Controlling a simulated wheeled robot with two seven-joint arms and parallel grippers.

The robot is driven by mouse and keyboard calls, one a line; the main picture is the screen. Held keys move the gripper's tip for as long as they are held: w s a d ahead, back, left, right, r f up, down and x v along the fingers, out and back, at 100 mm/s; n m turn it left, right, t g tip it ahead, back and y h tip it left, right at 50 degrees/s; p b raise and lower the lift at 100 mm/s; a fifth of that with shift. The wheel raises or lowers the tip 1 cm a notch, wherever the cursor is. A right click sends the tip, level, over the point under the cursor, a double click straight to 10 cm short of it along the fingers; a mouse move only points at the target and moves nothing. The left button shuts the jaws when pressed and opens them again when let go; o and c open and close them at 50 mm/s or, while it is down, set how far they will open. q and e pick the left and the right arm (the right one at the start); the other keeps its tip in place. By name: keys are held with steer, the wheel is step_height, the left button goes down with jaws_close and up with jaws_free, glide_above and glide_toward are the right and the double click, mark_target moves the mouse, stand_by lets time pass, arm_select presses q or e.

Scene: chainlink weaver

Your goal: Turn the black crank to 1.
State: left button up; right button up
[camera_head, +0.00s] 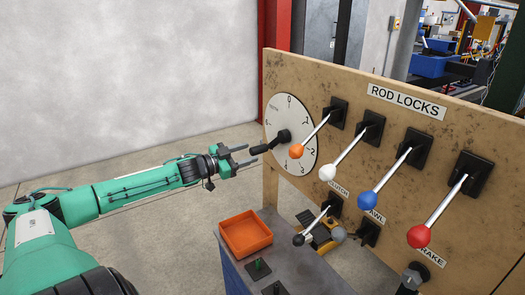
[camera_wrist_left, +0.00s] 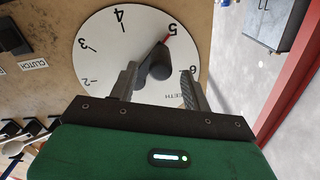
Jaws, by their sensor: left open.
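The black crank (camera_head: 281,138) sits at the middle of a white dial (camera_head: 300,115) on the wooden panel. Its handle points left and out towards my left gripper (camera_head: 246,156). That gripper is open, with its fingertips close to the handle's end. In the left wrist view the dial (camera_wrist_left: 105,35) shows printed numbers from 2 to 6. The red pointer (camera_wrist_left: 166,40) is at 5. The crank handle (camera_wrist_left: 160,62) appears between the two open fingers of the left gripper (camera_wrist_left: 158,88). I cannot tell whether they touch it. My right gripper is not in view.
Levers with orange (camera_head: 296,151), white (camera_head: 327,172), blue (camera_head: 368,200) and red (camera_head: 419,236) knobs stick out right of the dial. A black-knobbed lever (camera_head: 299,239) is lower. An orange tray (camera_head: 245,222) stands on a bench below. Floor left is clear.

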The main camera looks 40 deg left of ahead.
mark_target(262, 148)
arm_select(q)
steer(key=shift+x, duration=3.35)
steer(key=shift+c, duration=0.2)
jaws_close()
